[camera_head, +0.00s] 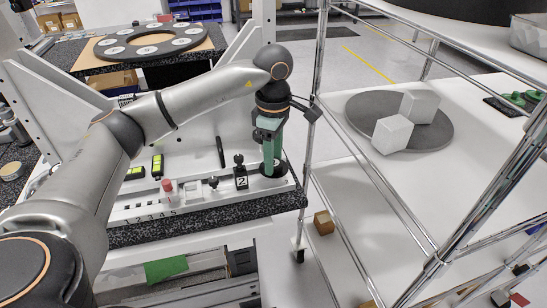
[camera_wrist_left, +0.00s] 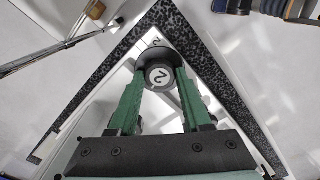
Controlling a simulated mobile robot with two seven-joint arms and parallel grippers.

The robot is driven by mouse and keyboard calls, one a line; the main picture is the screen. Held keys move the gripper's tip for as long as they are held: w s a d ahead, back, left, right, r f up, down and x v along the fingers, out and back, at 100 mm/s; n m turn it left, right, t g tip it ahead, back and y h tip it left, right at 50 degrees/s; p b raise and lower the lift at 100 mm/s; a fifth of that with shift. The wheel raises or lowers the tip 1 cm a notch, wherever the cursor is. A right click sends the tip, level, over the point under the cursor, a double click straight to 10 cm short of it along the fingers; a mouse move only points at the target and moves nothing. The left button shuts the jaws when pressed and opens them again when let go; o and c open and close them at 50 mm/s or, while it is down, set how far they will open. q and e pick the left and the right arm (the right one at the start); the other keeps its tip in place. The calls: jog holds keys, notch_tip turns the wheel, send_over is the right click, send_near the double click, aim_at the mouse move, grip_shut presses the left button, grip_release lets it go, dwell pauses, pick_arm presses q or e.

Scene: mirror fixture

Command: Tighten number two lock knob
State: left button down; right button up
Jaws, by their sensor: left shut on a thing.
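My left gripper (camera_head: 272,165) points down with green fingers at the right end of the fixture's white ledge. In the left wrist view, its fingers (camera_wrist_left: 158,82) are closed on the knob's two sides. My right gripper is not in view.
A red-capped piece (camera_head: 168,190) stands farther left on the ledge. A metal-framed rack (camera_head: 312,130) rises close on the right. A grey disc (camera_head: 361,112) carries two white boxes.

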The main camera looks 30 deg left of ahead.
pick_arm(q)
jog(key=shift+w+m, duration=0.1)
jog(key=shift+m, duration=1)
jog(key=shift+r, duration=0.1)
jog(key=shift+c, duration=1.7)
grip_release()
notch_tip(320, 180, up, 12)
jog(key=shift+r+p, duration=0.2)
jog(key=shift+p, duration=0.25)
